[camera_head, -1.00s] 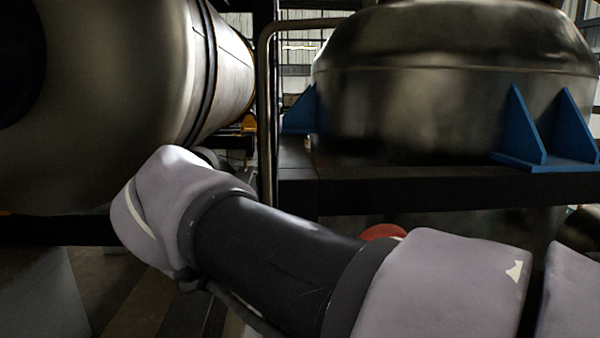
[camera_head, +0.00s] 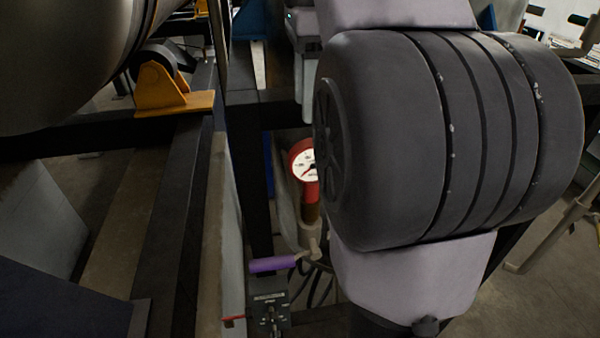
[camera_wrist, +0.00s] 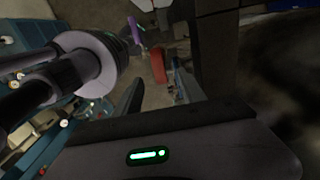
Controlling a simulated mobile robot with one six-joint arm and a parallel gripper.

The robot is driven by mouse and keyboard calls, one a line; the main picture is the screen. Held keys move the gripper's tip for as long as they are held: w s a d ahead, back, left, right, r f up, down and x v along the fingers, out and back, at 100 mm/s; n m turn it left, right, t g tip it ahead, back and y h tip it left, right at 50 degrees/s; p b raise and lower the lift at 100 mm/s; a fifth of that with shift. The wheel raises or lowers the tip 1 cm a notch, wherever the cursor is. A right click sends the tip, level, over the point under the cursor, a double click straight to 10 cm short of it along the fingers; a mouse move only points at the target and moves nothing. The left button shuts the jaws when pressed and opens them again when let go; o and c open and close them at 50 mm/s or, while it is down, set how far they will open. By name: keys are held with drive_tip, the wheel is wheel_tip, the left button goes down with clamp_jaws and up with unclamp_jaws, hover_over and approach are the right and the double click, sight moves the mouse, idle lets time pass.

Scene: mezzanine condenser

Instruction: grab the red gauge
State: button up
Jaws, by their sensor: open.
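The red gauge (camera_head: 303,162) has a red rim, a white dial and a red-brown stem below it. In the head view it is just left of my large dark arm joint, which may hide part of its right side. My gripper (camera_head: 307,108) shows partly above it in the head view, with a gap between them. In the wrist view a red shape (camera_wrist: 158,67), apparently the gauge from its side, lies beyond and between the two fingers of my gripper (camera_wrist: 156,82). The fingers are apart and hold nothing.
A purple handle (camera_head: 272,264) and a small dark box (camera_head: 268,312) sit below the gauge. A black frame post (camera_head: 250,180) stands close to its left. A large metal tank (camera_head: 65,60) and an orange bracket (camera_head: 165,88) are at the upper left.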

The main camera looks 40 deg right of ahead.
sight(305, 143)
wheel_tip(305, 143, down, 7)
drive_tip(key=b, duration=0.3)
drive_tip(key=shift+s+a+f, duration=0.15)
drive_tip(key=shift+f, duration=0.45)
drive_tip(key=f, duration=0.1)
drive_tip(key=f+b, duration=0.1)
drive_tip(key=f, duration=0.1)
drive_tip(key=d+f, duration=0.1)
drive_tip(key=f, duration=0.1)
drive_tip(key=shift+s+f, duration=0.15)
drive_tip(key=shift+s, duration=0.2)
drive_tip(key=shift+w, duration=0.1)
drive_tip(key=shift+c, duration=0.2)
clamp_jaws()
